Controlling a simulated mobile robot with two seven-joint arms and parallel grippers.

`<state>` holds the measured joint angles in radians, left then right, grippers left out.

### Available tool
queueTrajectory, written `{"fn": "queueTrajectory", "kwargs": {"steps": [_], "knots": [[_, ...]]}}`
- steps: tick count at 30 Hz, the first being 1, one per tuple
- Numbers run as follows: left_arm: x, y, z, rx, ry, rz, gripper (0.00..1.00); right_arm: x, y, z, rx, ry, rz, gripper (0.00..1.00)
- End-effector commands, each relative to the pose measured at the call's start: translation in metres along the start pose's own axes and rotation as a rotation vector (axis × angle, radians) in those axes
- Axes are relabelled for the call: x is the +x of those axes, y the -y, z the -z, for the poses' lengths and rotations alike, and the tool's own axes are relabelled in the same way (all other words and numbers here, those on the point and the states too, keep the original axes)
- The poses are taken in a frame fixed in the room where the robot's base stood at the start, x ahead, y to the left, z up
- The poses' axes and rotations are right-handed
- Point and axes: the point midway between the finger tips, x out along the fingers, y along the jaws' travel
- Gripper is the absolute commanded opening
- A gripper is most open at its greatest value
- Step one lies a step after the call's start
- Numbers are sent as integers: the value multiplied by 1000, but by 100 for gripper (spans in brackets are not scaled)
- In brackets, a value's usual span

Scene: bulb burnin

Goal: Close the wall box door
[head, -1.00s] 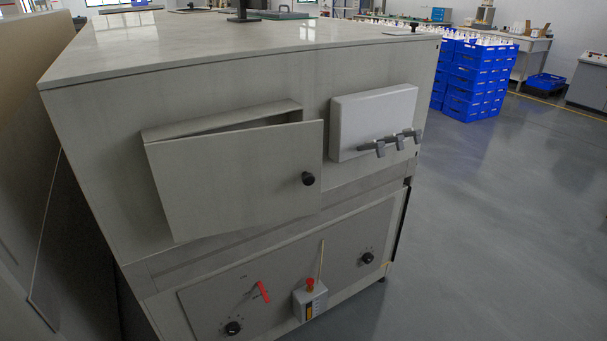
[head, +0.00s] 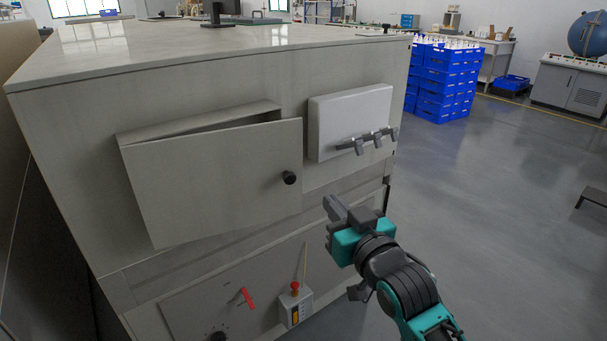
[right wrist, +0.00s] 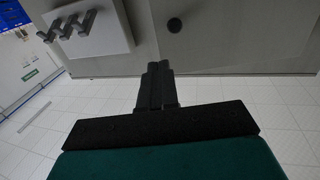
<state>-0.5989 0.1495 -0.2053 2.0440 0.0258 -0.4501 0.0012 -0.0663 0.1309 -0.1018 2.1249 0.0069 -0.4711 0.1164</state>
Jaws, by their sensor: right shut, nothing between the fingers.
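The wall box door (head: 215,178) is a grey panel on the front of a large cabinet, with a round black knob (head: 289,178) near its right edge. It stands ajar: a gap shows along its top and its right side stands out from the box (head: 200,123). In the right wrist view the knob (right wrist: 174,25) is at the top, beyond the fingers. My right gripper (head: 332,205) is shut and empty, below and to the right of the knob and apart from the door. It also shows in the right wrist view (right wrist: 155,72). My left gripper is not in view.
A white box with grey levers (head: 350,120) sticks out right of the door. Below are a red lever (head: 248,297) and a small box with a red button (head: 294,289). Blue crates (head: 440,85) stand behind at right. The floor right of the cabinet is open.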

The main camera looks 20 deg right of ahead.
Motion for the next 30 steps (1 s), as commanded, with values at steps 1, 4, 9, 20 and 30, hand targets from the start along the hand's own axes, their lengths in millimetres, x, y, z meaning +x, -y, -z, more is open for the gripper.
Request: {"fn": "queueTrajectory", "kwargs": {"steps": [1,4,9,20,30], "knots": [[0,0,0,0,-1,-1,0,4,0,0,1,-1,0,0],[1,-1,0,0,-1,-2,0,16,0,0,1,-1,0,0],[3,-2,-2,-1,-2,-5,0,47,1,-1,1,-1,1,0],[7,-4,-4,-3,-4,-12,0,112,1,-2,1,0,1,0],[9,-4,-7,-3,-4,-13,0,136,1,-1,1,2,2,0]]}}
